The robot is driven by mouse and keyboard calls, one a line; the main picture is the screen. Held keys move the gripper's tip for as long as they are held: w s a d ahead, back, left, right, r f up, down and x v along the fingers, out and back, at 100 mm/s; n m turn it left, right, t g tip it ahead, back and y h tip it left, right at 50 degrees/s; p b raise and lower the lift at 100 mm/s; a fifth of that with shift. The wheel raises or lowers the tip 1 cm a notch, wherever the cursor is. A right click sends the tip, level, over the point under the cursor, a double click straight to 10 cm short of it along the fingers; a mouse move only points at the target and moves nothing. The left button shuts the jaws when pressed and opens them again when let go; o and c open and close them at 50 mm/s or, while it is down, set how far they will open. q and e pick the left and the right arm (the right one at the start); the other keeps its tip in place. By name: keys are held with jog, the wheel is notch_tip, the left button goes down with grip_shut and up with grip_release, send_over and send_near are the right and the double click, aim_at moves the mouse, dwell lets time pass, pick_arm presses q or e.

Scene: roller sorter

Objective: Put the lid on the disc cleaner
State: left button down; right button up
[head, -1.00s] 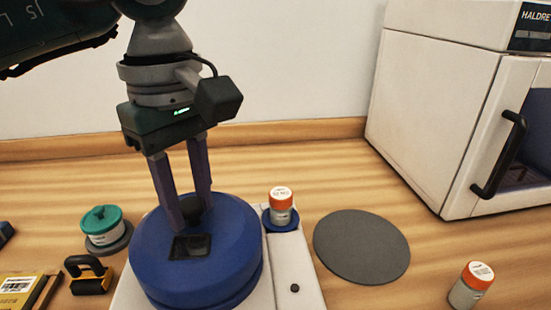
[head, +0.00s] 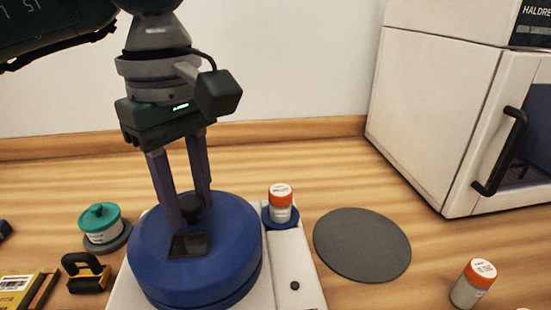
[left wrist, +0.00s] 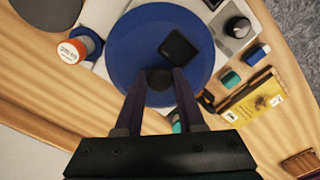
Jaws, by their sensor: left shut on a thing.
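The disc cleaner is a white machine (head: 296,270) on the wooden table. Its round blue lid (head: 235,255) lies over the machine's left part and has a dark square window and a dark round knob (head: 190,205). My left gripper (head: 192,208) comes down from above and is shut on the knob. The left wrist view also shows the blue lid (left wrist: 120,50) with the knob (left wrist: 159,78) between the two fingers. The seam below the lid is hidden, so I cannot tell whether it is fully seated. My right gripper is not in view.
An orange-capped jar (head: 281,203) stands on a small blue pad on the machine. A grey round mat (head: 362,244) lies to the right, with another orange-capped jar (head: 473,284) beyond. A white cabinet (head: 420,120) stands behind right.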

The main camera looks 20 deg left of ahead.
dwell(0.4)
pick_arm(q)
grip_release()
dwell(0.5)
jog(key=shift+r+p, duration=2.3)
jog(key=shift+r, duration=1.25)
jog(key=shift+c, duration=0.2)
grip_shut()
